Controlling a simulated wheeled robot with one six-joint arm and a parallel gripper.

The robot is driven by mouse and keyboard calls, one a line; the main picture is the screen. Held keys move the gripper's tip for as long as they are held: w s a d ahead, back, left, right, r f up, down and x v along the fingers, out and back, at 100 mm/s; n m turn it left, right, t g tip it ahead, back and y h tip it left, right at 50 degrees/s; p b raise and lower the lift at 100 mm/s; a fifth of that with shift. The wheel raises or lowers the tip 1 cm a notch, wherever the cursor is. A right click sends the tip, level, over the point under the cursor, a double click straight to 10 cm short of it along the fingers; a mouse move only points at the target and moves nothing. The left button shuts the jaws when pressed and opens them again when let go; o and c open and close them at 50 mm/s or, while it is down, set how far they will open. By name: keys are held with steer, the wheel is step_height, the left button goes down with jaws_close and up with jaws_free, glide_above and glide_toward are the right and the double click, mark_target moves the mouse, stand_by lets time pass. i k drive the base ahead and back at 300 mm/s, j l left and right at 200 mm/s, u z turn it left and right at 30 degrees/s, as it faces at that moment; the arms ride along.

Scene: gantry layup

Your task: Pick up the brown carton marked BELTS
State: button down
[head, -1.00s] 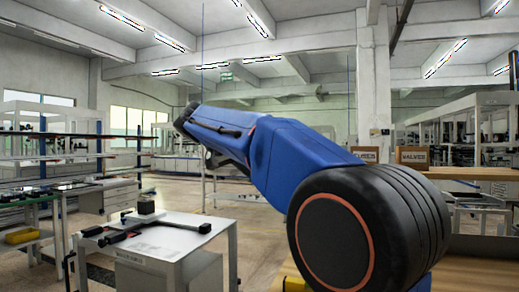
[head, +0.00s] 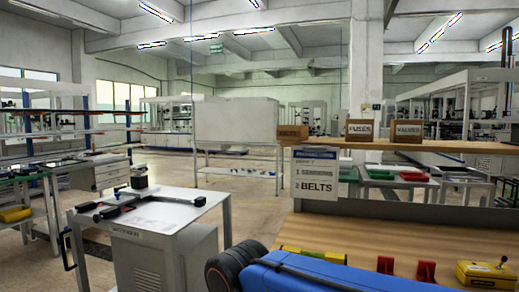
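Three brown cartons stand on the wooden shelf (head: 460,146) at the right. The middle carton (head: 360,125) reads FUSES and the right carton (head: 408,126) reads VALVES. The left carton (head: 292,132) is turned at an angle, and I cannot read its marking. The word BELTS shows on a white sign (head: 314,176) below the shelf's left end, under smaller printed lines. My gripper is not in view; only a blue link and black joint of my arm show at the bottom.
A wooden bench (head: 390,235) lies below the shelf, with a yellow box (head: 487,275), red brackets (head: 385,264) and a yellow level (head: 312,254). Green and red bins (head: 413,177) show behind. A white equipment table (head: 165,215) stands left, with open floor beyond.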

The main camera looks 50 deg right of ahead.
mark_target(290, 133)
steer(key=i+j+u, duration=0.2)
steer(key=i, duration=0.25)
steer(key=i+u, duration=0.15)
steer(key=i, duration=0.3)
steer(key=i+z, duration=0.35)
steer(key=i+j+z, duration=0.2)
steer(key=z, duration=0.2)
